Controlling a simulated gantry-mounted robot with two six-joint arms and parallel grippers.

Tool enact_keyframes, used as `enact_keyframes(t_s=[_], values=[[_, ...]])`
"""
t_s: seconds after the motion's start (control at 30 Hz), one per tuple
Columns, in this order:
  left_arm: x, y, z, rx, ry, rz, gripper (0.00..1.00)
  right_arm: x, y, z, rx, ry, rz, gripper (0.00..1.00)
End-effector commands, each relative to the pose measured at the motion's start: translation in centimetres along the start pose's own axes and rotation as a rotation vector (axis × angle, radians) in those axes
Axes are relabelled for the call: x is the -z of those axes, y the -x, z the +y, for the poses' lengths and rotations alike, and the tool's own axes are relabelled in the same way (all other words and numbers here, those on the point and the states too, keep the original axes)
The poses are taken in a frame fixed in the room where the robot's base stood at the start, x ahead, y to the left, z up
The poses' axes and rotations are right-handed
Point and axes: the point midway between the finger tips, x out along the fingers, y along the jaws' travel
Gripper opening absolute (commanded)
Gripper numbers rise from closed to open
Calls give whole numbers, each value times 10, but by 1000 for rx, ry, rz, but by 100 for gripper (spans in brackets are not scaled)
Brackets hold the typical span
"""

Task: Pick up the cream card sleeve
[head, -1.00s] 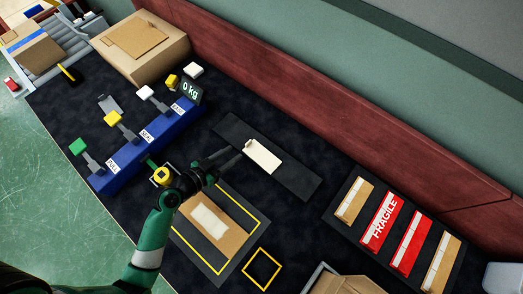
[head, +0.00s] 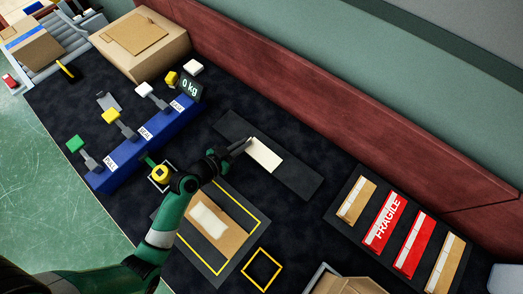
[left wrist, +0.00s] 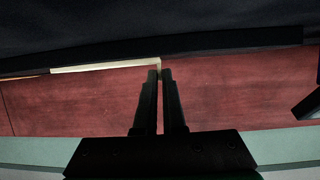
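The cream card sleeve (head: 266,157) lies flat on a dark grey strip (head: 297,181) in the middle of the table in the head view. In the left wrist view it shows edge-on as a thin pale band (left wrist: 105,66). My left gripper (head: 248,141) is at the sleeve's upper left end. In the left wrist view its two fingers (left wrist: 160,73) are close together with a narrow gap. The band's right end reaches the fingertips. Whether they press on it, I cannot tell. My right gripper is out of view.
A flat brown parcel (head: 222,237) lies on a yellow-marked mat below my left arm. A blue panel with levers (head: 150,143) stands to the left. A dark rack (head: 338,222) with brown and red boxes is at the right. A red wall (head: 330,98) runs behind.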

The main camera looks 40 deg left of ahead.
Motion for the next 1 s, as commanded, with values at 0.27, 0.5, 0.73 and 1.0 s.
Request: enact_keyframes(t_s=[0.27, 0.5, 0.73, 1.0], values=[[0, 0, 0, 0, 0, 0, 0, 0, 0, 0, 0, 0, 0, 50], [0, 0, 0, 0, 0, 0, 0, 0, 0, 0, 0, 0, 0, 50], [19, 8, 0, 0, -1, 0, 0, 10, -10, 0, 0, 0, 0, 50], [64, 68, 8, 2, 1, 0, 0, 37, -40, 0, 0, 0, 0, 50]])
